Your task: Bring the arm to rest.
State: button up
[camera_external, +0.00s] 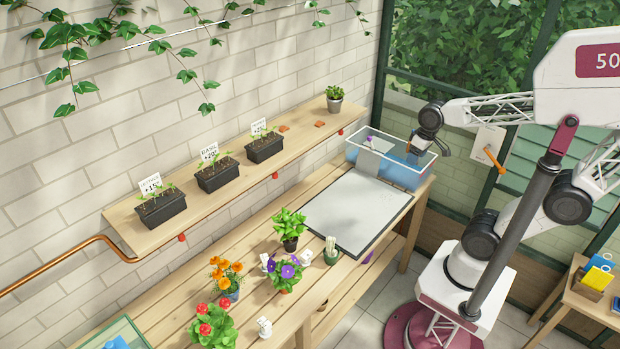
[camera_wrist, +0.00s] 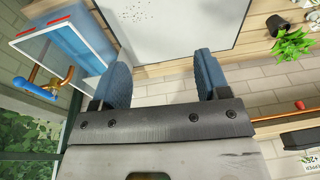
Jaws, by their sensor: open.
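My gripper (camera_external: 412,150) hangs from the raised arm near the clear bin at the far right end of the bench. Its fingertips are small and hard to make out there. In the wrist view my gripper (camera_wrist: 164,75) shows two blue fingers spread apart with nothing between them. Beyond them lie a pale board (camera_wrist: 175,25) with dark specks at its upper left and bare bench planks. The gripper touches nothing that I can see.
The clear bin (camera_external: 409,178) with blue contents stands beside the white board (camera_external: 357,210). Several flower pots, including orange flowers (camera_external: 226,272), crowd the bench front. A wall shelf (camera_external: 140,228) holds planters with price signs. A copper tap (camera_wrist: 62,80) is left of the fingers.

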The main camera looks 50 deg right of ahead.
jog(key=shift+t+h, duration=0.4)
jog(key=s+d, duration=0.1)
jog(key=s, duration=0.1)
jog(key=s+d+f, duration=0.1)
jog(key=d, duration=0.1)
jog(key=shift+s+d+f, duration=0.15)
jog(key=shift+s+d, duration=0.05)
jog(key=shift+s, duration=0.15)
dwell(0.5)
